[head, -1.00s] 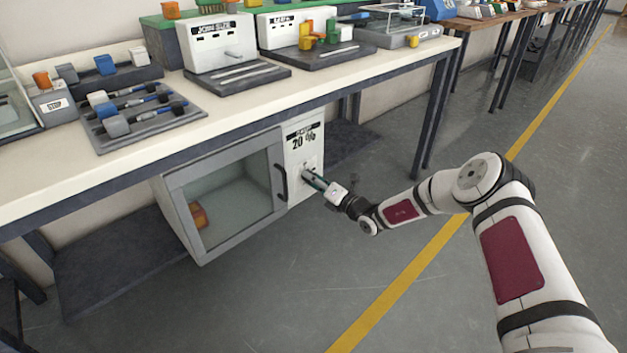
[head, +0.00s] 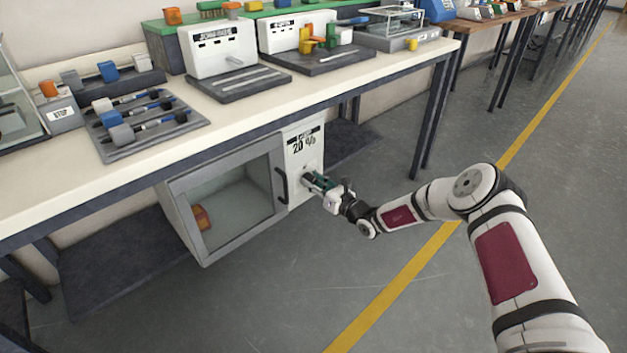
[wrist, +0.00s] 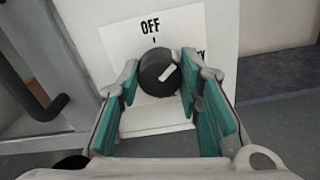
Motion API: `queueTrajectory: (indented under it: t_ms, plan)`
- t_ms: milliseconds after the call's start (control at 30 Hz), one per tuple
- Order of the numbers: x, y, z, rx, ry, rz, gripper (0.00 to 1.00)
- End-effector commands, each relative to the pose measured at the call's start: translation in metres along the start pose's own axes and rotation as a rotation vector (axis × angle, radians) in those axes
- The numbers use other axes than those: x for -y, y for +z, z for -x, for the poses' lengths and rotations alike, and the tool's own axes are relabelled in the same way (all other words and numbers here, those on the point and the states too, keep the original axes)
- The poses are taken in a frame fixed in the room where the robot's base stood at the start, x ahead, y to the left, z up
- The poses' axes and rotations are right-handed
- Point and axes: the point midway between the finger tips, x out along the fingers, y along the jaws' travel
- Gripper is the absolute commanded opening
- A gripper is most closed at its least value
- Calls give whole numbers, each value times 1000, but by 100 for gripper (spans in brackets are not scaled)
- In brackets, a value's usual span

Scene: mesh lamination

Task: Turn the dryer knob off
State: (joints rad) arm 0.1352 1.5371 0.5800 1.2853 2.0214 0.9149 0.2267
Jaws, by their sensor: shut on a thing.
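The dryer (head: 232,196) is a grey cabinet with a glass door under the bench. Its white panel (head: 304,160) reads "20 %". In the wrist view, the round black dryer knob (wrist: 156,84) has a white pointer mark angled to the upper right. The word OFF (wrist: 150,27) and a small tick stand above the knob. A label to its right is mostly hidden by a finger; only a "Y" shows. My gripper (wrist: 160,92) has its teal-padded fingers on either side of the knob, shut on it. In the head view my gripper (head: 312,180) is at the panel.
The dryer door handle (head: 281,184) is just left of the panel. The bench top (head: 240,110) overhangs the dryer and carries trays and machines. A dark bench leg (head: 436,115) stands to the right. The floor (head: 400,160) right of the dryer is open.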

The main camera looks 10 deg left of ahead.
Motion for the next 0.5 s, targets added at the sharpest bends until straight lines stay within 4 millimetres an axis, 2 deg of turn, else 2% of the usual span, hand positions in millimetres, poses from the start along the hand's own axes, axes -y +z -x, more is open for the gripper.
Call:
queueTrajectory:
  t_ms: [500]
  plan:
    - [-1, 1, 0, 0, -1, 489, 4]
